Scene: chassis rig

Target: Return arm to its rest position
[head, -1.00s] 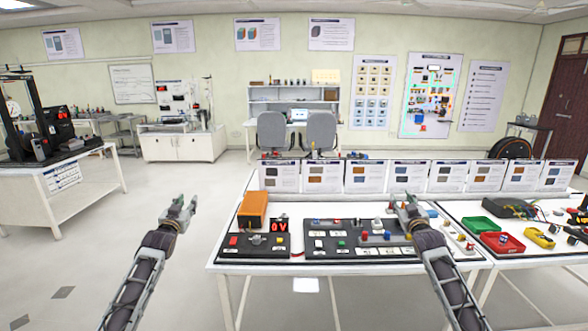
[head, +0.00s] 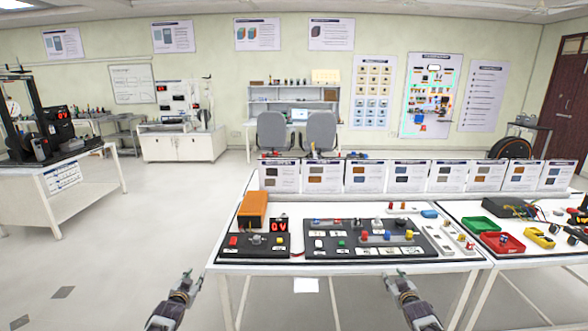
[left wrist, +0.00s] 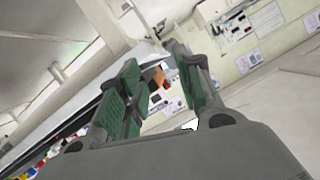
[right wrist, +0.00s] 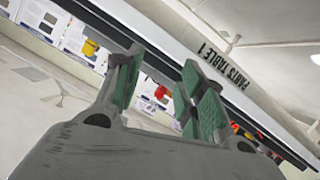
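My left gripper (head: 188,281) hangs low in the head view, in front of and left of the white table's near edge. In the left wrist view its green-padded fingers (left wrist: 153,58) stand apart with nothing between them. My right gripper (head: 395,281) is low in front of the same table, below its near edge. In the right wrist view its fingers (right wrist: 162,58) are apart and empty. Both arms come up from the bottom edge of the head view. Neither gripper appears to touch the table.
The white table (head: 225,255) ahead holds an orange box (head: 253,209), a black panel with a 0V display (head: 279,226) and a larger control panel (head: 325,253). To the right, another table has a red tray (head: 502,243) and green tray (head: 478,226). Floor at left is open.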

